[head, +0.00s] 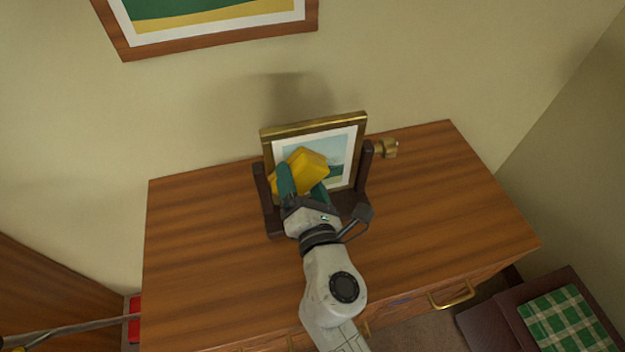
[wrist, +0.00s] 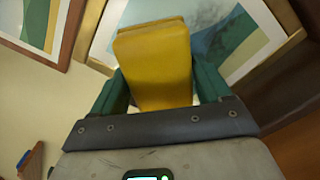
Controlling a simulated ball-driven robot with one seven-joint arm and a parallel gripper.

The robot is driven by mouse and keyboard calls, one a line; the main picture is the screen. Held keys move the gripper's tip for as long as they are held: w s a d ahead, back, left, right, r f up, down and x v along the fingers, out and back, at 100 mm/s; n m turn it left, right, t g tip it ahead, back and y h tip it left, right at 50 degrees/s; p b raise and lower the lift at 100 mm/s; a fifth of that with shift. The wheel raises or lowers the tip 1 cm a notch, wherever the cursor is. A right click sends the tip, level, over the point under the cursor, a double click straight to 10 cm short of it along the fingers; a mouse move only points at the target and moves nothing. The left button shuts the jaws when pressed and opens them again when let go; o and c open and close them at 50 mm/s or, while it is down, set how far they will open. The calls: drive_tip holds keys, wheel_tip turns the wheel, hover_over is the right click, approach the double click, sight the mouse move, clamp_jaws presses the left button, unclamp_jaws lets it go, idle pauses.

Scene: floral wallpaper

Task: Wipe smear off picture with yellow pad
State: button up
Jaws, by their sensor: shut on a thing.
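My gripper (head: 305,185) is shut on the yellow pad (head: 304,166), with a green finger on each side of it. In the wrist view the pad (wrist: 155,62) stands between the green fingers (wrist: 158,92). The framed picture (head: 336,160) has a gold frame and a white mat around a landscape. It stands in a dark wooden stand (head: 271,219) on the wooden dresser. The pad is in front of the picture's left part and hides it. I cannot tell whether the pad touches the surface.
The dresser top (head: 200,240) is clear on both sides of the stand. A larger picture (head: 218,41) hangs on the wall, upper left. A chair with a green checked cushion (head: 566,320) is lower right.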

drive_tip(key=shift+s+a, duration=0.2)
drive_tip(key=shift+a, duration=0.6)
drive_tip(key=shift+s, duration=0.2)
drive_tip(key=shift+v, duration=2.8)
drive_tip(key=shift+d+b, duration=0.2)
drive_tip(key=shift+b, duration=0.1)
drive_tip(key=v, duration=0.3)
drive_tip(key=shift+r, duration=0.1)
drive_tip(key=shift+a, duration=0.1)
